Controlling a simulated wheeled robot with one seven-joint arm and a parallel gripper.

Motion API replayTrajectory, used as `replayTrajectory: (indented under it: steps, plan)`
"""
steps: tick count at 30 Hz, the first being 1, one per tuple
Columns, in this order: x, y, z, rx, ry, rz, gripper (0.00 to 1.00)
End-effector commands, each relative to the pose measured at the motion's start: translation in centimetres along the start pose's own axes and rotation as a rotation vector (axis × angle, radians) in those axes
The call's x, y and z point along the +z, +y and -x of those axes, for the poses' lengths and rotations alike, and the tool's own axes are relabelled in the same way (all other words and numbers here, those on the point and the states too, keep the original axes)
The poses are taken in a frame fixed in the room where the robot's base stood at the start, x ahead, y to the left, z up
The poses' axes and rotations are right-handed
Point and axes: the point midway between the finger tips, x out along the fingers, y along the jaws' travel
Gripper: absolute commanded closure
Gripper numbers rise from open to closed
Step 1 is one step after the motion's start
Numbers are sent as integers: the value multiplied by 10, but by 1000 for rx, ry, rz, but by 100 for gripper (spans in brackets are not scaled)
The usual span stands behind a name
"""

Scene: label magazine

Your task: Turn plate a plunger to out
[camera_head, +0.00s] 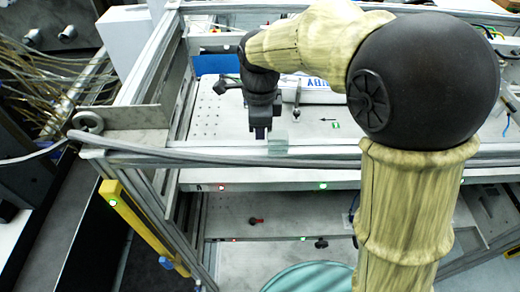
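My gripper (261,132) hangs from the wrist over the front edge of a light metal plate (215,125) with rows of small holes. Its dark fingers point down, and the gap between them is too small to tell. A small grey-green block (278,143) sits just right of the fingertips. A black knob (222,86) stands left of my wrist. A small metal post (297,98) stands to the right. I cannot tell which part is the plate a plunger or how it is turned.
A metal frame rail (330,152) with a grey cable runs in front of the plate. Lower shelves hold a red-and-black knob (256,220) and a black knob (321,243). A yellow upright (145,225) stands at the left. A round teal surface (305,278) is at the bottom.

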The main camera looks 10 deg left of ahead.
Motion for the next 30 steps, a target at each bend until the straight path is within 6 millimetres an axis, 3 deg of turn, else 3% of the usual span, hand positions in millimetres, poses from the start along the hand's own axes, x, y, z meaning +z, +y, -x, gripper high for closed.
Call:
replayTrajectory:
  steps: [12,17,25,30]
  plan:
    - [0,0,-69,4,1,0,67]
    - [0,0,-81,1,0,0,67]
    - [0,0,-83,-1,-1,0,67]
    - [0,0,-82,-1,-1,0,100]
